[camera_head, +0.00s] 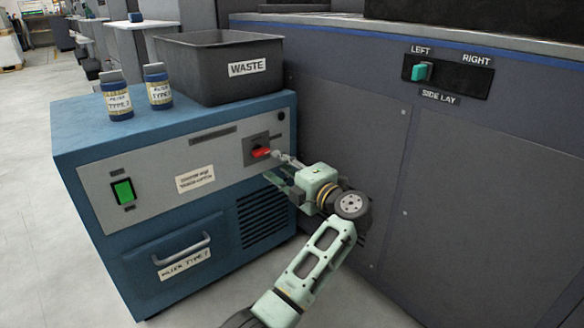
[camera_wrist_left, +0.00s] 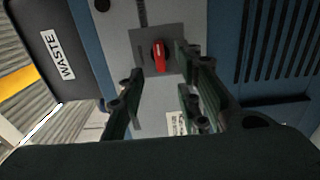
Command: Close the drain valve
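The drain valve's red handle (camera_head: 261,152) sits on a dark square plate on the grey front panel of the blue unit. It lies roughly level along the panel in the head view. My left gripper (camera_head: 281,169) is just to the right of the handle, in front of the panel. In the left wrist view the fingers of my left gripper (camera_wrist_left: 161,70) are spread, with the red handle (camera_wrist_left: 158,58) showing in the gap between their tips. Nothing is clearly gripped, and I cannot tell whether a finger touches the handle. My right gripper is not in view.
A black WASTE bin (camera_head: 218,70) and two labelled bottles (camera_head: 117,97) stand on the blue unit (camera_head: 75,125). The front has a green switch (camera_head: 123,191), a drawer handle (camera_head: 181,249) and a vent (camera_head: 263,217). A large grey machine (camera_head: 470,190) stands close on the right.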

